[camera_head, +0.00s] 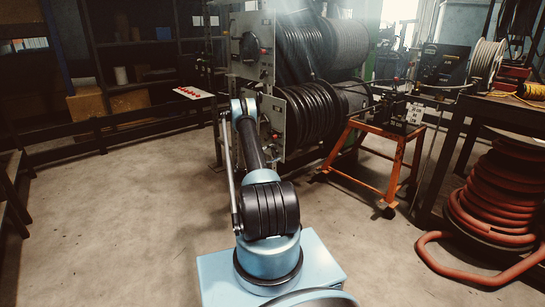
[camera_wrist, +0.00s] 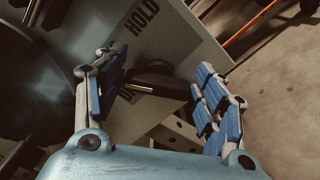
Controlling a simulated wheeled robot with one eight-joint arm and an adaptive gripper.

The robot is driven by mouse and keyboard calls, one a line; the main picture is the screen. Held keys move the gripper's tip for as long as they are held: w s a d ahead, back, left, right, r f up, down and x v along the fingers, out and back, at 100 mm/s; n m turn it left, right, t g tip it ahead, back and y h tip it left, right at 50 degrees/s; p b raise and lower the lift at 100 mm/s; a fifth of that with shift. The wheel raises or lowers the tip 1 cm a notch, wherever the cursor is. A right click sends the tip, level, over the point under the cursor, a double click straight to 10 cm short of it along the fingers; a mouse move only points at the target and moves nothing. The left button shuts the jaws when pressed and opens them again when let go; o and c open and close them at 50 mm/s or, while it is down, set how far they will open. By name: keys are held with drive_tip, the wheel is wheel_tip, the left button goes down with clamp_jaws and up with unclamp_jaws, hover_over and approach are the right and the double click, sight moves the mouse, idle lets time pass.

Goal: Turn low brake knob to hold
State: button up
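The low brake knob (camera_wrist: 160,82) is a black lever-like handle on a grey panel (camera_wrist: 185,35) in the wrist view. The word HOLD (camera_wrist: 141,17) is printed on the panel above it, and a second label below is mostly covered. My gripper (camera_wrist: 160,95) has its blue-padded fingers spread on the left and right of the knob. The knob lies across the gap, with its ends close to both fingers; I cannot tell whether they touch. In the head view, my arm reaches the hose-reel panel (camera_head: 293,130), and the low knob and my fingers are hidden.
Black hose reels (camera_head: 315,115) sit behind the panel. An upper black knob (camera_head: 250,46) is higher on the panel. An orange wheeled stand (camera_head: 385,165) is to the right, and a red hose coil (camera_head: 495,195) lies farther right. The floor at left is clear.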

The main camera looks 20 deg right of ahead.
drive_tip(key=c, duration=0.5)
drive_tip(key=shift+o, duration=0.2)
drive_tip(key=shift+a, duration=0.1)
drive_tip(key=shift+m, duration=0.7)
drive_tip(key=m, duration=0.4)
drive_tip(key=shift+s+d+f, duration=0.1)
drive_tip(key=shift+d+f, duration=0.05)
drive_tip(key=shift+d, duration=0.05)
drive_tip(key=m, duration=0.6)
drive_tip(key=shift+f+m, duration=0.1)
drive_tip(key=shift+m, duration=0.2)
